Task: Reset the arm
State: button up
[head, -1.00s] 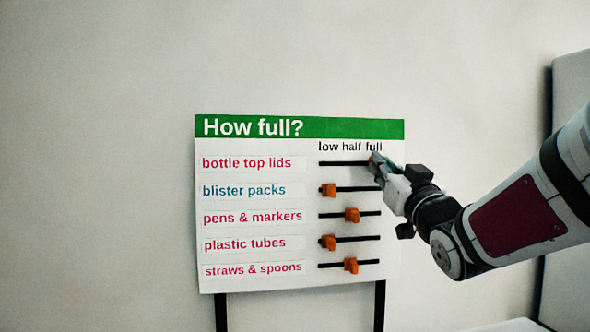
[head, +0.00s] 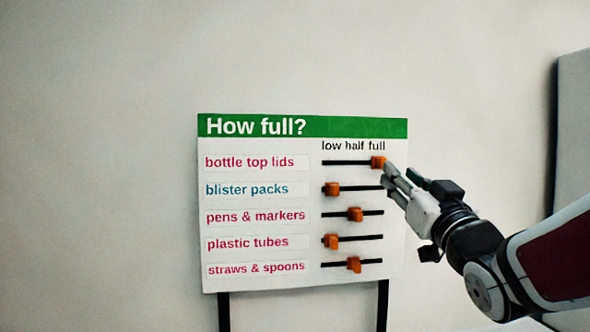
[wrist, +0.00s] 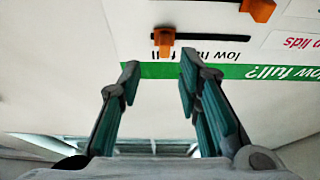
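My gripper (head: 402,172) is open and empty, in front of the right edge of the "How full?" board (head: 255,280). In the wrist view its two fingers (wrist: 160,68) stand apart with nothing between them. The orange bottle top lids slider (head: 378,162) is at the full end of its track, close to the fingertips in the head view. In the wrist view this slider (wrist: 164,40) lies beyond the fingertips, with a gap between. The board appears upside down there.
The orange blister packs slider (head: 332,189) and plastic tubes slider (head: 331,241) are at low. The pens & markers slider (head: 355,214) and straws & spoons slider (head: 353,264) are near half. A grey panel (head: 572,130) stands at right. Space left of the board is clear.

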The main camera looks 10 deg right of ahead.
jog(key=shift+v, duration=0.85)
jog(key=shift+f, duration=0.1)
jog(key=s+a+f+m+g+h, duration=0.1)
jog(key=s+f+g, duration=0.2)
jog(key=f+g, duration=0.3)
jog(key=s+a+f+m+g+h, duration=0.1)
jog(key=s+f+g, duration=0.2)
jog(key=f, duration=0.5)
jog(key=s+a+f+n+g+y, duration=0.1)
jog(key=s+a+f+g, duration=0.2)
jog(key=s, duration=0.6)
jog(key=s+a+f+n+g+y, duration=0.1)
jog(key=s+a+f+g, duration=0.2)
jog(key=s+f+g, duration=0.3)
jog(key=s+f, duration=0.2)
jog(key=s, duration=0.1)
jog(key=shift+s+a, duration=0.25)
jog(key=shift+s, duration=0.05)
